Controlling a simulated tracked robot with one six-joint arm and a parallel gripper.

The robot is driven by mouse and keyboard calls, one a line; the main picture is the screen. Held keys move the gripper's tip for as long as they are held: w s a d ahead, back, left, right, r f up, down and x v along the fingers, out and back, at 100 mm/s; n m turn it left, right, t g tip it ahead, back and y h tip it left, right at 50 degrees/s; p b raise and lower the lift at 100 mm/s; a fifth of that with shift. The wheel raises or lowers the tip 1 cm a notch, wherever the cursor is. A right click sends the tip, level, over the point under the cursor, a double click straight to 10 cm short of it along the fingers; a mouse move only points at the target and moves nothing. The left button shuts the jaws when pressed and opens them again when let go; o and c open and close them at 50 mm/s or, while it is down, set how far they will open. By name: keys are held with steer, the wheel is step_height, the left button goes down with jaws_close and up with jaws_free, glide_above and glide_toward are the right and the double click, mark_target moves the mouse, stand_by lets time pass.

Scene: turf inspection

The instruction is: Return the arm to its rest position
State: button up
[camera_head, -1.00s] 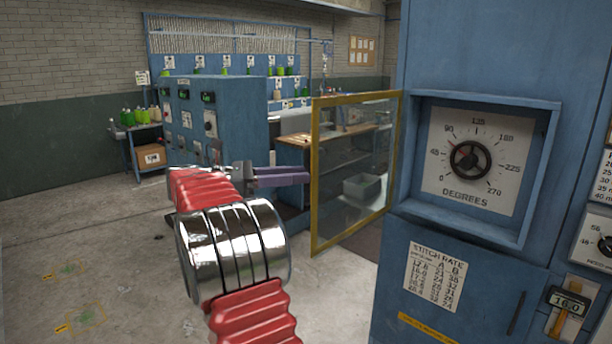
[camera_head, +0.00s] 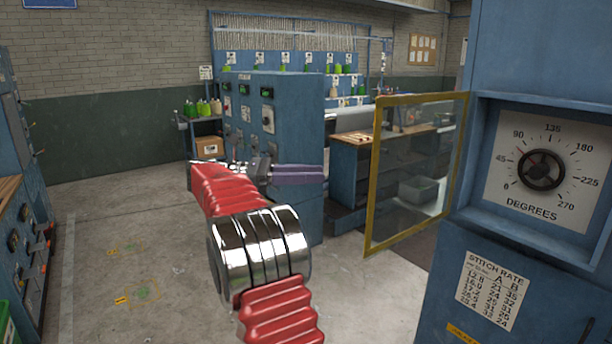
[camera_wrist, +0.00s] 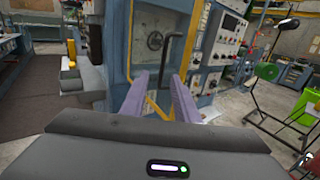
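My arm, with red bellows sleeves and a chrome joint, stretches forward over the concrete floor in the head view. At its end my gripper (camera_head: 318,174) points right, its purple fingers seen side-on against a blue cabinet. In the wrist view my gripper (camera_wrist: 158,82) shows two purple fingers spread apart with nothing between them.
A blue machine with a degrees dial (camera_head: 541,170) stands close at the right. A yellow-framed clear door (camera_head: 418,175) stands beside it. A blue control cabinet (camera_head: 270,120) is beyond the gripper. Another console (camera_head: 20,200) is at the left edge. Floor between is open.

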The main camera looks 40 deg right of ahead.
stand_by(0.4)
step_height(320, 180, down, 10)
steer(key=w+d+r+m+t, duration=0.1)
steer(key=w+d+t, duration=0.1)
steer(key=t, duration=0.2)
steer(key=s+a+f+m+t+y, duration=0.2)
steer(key=a+f+t+y, duration=0.2)
steer(key=a+f, duration=0.5)
steer(key=s+a+f+m+t+y, duration=0.3)
steer(key=s+a, duration=0.1)
steer(key=a, duration=0.6)
steer(key=s+a+f+m+t+y, duration=0.3)
steer(key=s+a, duration=0.1)
steer(key=a, duration=0.6)
steer(key=s+a+r+t+y, duration=0.3)
steer(key=s+a, duration=0.5)
steer(key=a, duration=0.3)
steer(key=shift+s+t, duration=0.35)
steer(key=shift+t, duration=0.25)
steer(key=shift+a, duration=0.25)
